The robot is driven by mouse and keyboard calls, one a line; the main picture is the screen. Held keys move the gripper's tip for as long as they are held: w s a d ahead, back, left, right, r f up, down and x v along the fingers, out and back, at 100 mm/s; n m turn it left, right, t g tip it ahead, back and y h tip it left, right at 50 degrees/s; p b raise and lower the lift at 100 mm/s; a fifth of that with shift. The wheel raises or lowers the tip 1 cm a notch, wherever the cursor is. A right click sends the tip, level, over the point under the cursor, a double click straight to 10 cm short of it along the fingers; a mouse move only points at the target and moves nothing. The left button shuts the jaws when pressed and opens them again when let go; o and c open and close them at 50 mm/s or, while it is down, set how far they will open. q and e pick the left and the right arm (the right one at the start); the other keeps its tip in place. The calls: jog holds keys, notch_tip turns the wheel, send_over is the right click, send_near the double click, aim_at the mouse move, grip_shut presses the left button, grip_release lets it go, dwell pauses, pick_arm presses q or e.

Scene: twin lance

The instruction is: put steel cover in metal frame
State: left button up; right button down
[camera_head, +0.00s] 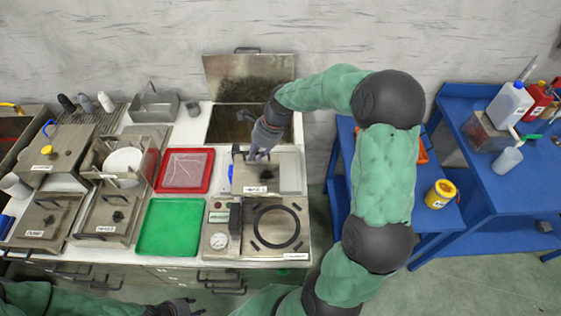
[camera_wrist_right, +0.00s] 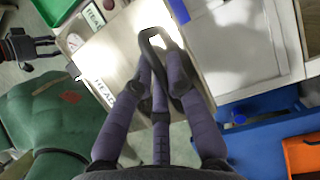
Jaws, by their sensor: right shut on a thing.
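The steel cover (camera_head: 246,180) is a flat, labelled plate with a dark loop handle, left of centre in the head view. In the right wrist view, the cover (camera_wrist_right: 118,52) is bright with glare. My right gripper (camera_head: 256,155) is above it, shut on its handle; the fingers (camera_wrist_right: 160,85) close around the loop. What seems to be the metal frame (camera_head: 302,172) is the pale rimmed unit around and beside the cover. I cannot tell whether the cover is seated or just above it. My left gripper (camera_head: 178,307) is low at the bottom edge, away from the cover, its fingers unclear.
A red tray (camera_head: 158,182) and a green tray (camera_head: 145,228) lie left of the cover. A unit with a black ring (camera_head: 250,228) is in front. An open basin with a raised lid (camera_head: 250,78) is behind. Blue tables (camera_head: 480,190) stand to the right.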

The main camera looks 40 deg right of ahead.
jog(key=w+d+f+b, duration=0.1)
jog(key=d+f, duration=0.2)
jog(key=w+d+f+b, duration=0.1)
jog(key=w+d+f, duration=0.1)
jog(key=d, duration=0.2)
jog(key=w+d+f+b, duration=0.1)
jog(key=d+f, duration=0.2)
jog(key=d, duration=0.1)
jog(key=shift+w+f, duration=0.3)
jog(key=shift+w, duration=0.1)
jog(key=shift+f+b, duration=0.2)
jog(key=shift+b, duration=0.15)
jog(key=f, duration=0.1)
jog(key=f+b, duration=0.1)
jog(key=f, duration=0.1)
jog(key=shift+w+d+f+b, duration=0.2)
jog(key=shift+d+f+b, duration=0.1)
jog(key=shift+b, duration=0.05)
jog(key=shift+r, duration=0.1)
jog(key=c, duration=1.2)
grip_release()
jog(key=shift+c, duration=0.2)
jog(key=shift+s, duration=0.1)
